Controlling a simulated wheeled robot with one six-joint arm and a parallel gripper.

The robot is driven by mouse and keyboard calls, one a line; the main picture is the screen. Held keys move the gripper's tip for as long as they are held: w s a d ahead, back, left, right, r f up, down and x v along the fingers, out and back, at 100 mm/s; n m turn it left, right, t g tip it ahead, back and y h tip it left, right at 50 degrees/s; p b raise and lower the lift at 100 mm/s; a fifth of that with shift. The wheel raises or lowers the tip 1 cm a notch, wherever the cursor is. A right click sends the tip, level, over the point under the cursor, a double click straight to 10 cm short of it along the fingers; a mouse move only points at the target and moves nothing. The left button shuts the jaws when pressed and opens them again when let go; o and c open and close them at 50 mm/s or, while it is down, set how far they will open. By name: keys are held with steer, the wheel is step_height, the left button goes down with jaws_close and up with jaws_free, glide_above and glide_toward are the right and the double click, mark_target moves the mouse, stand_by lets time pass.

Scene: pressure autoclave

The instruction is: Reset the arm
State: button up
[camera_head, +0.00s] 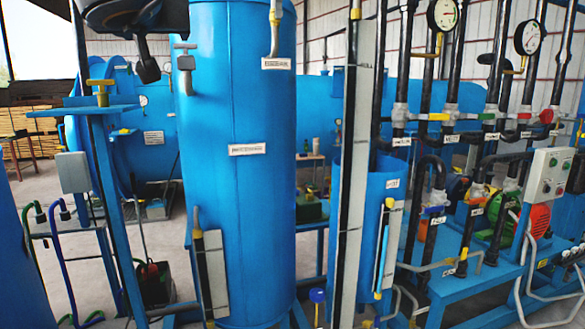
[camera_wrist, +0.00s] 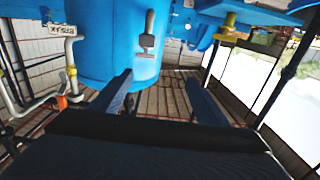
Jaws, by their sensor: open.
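My gripper (camera_wrist: 159,79) shows in the wrist view with its two dark fingers spread apart and nothing between them. In the head view, a dark part of my arm and gripper hangs at the top left, in front of the upper left of the tall blue tank (camera_head: 235,190). The blue tank also shows at the top of the wrist view (camera_wrist: 100,45), which looks upside down. A grey-handled valve (camera_head: 186,65) sits on the tank's upper left; it shows beyond the fingertips in the wrist view (camera_wrist: 148,38), apart from them.
A yellow-handled valve (camera_head: 101,90) stands on a blue stand at the left. A smaller blue tank (camera_head: 372,200), black pipes with gauges (camera_head: 443,14) and a grey control box (camera_head: 548,175) fill the right. Floor (camera_head: 45,185) shows at the left.

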steer(key=w+d+f+g+b, duration=0.1)
steer(key=w+d+f+g, duration=0.15)
steer(key=d+f, duration=0.6)
steer(key=w+d+f+g+h+b, duration=0.1)
steer(key=w+d+f+g, duration=0.2)
steer(key=f, duration=1.1)
steer(key=w+d+f+g+b, duration=0.1)
steer(key=w+d+f, duration=0.2)
steer(key=d+f, duration=0.65)
steer(key=s+d+f+m+g+h+b, duration=0.15)
steer(key=s+d+f, duration=0.35)
steer(key=f, duration=0.5)
steer(key=s+d+f+g+h, duration=0.1)
steer(key=s+d+f+g, duration=0.15)
steer(key=d+f, duration=0.55)
steer(key=s+d+f+m+g+h+b, duration=0.1)
steer(key=s+d+f+g, duration=0.4)
steer(key=s+d+f, duration=0.5)
steer(key=s+f+m+h, duration=0.1)
steer(key=s, duration=0.2)
steer(key=shift+f+b, duration=0.3)
